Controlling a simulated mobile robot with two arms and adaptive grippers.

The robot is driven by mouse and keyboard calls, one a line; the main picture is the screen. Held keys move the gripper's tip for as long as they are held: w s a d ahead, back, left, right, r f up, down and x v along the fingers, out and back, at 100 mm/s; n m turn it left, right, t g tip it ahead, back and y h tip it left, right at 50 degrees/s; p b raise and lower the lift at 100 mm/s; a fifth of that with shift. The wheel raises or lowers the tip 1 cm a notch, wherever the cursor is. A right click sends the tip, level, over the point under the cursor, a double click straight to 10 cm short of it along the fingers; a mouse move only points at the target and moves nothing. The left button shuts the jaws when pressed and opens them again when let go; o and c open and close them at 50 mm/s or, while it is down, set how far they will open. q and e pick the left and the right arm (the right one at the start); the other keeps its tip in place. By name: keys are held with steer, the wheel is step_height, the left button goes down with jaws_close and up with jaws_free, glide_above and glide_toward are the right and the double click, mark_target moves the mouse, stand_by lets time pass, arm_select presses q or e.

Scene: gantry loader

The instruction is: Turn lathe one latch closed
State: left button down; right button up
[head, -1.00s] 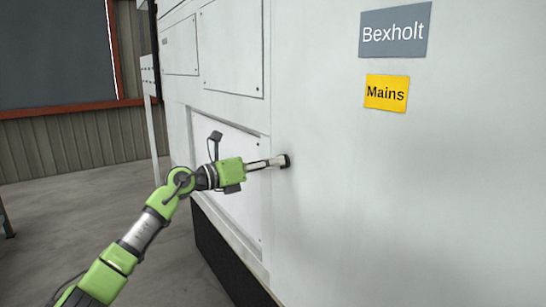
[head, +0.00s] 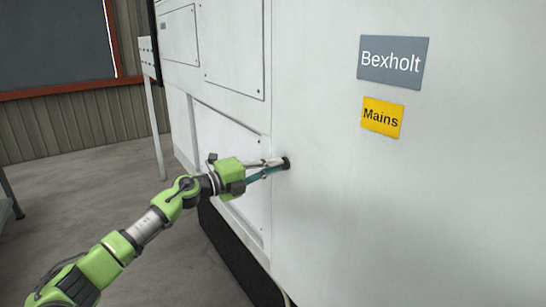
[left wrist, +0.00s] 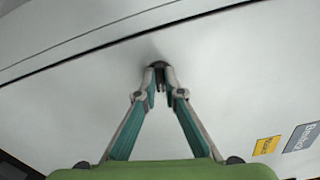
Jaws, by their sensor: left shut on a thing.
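The latch is a small dark knob (head: 287,163) on the white lathe housing, just right of the recessed side panel's edge. My left gripper (head: 278,165) reaches it from the left, its teal and grey fingers closed on it. In the left wrist view the fingertips of the left gripper (left wrist: 164,82) meet around the dark latch (left wrist: 158,65). The fingers hide much of the latch, so its exact angle cannot be told. My right gripper is in neither view.
The white housing (head: 330,230) fills the right side. It carries a grey "Bexholt" sign (head: 393,62) and a yellow "Mains" sign (head: 382,117), both above the latch. A pale post (head: 155,125) stands at the housing's far end. Grey floor (head: 70,200) lies open at the left.

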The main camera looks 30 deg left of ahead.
arm_select(q)
steer(key=shift+n+p, duration=1.05)
steer(key=shift+n, duration=0.25)
steer(key=c, duration=2.1)
jaws_free()
steer(key=shift+c, duration=0.2)
steer(key=shift+w, duration=0.1)
steer(key=v, duration=1.2)
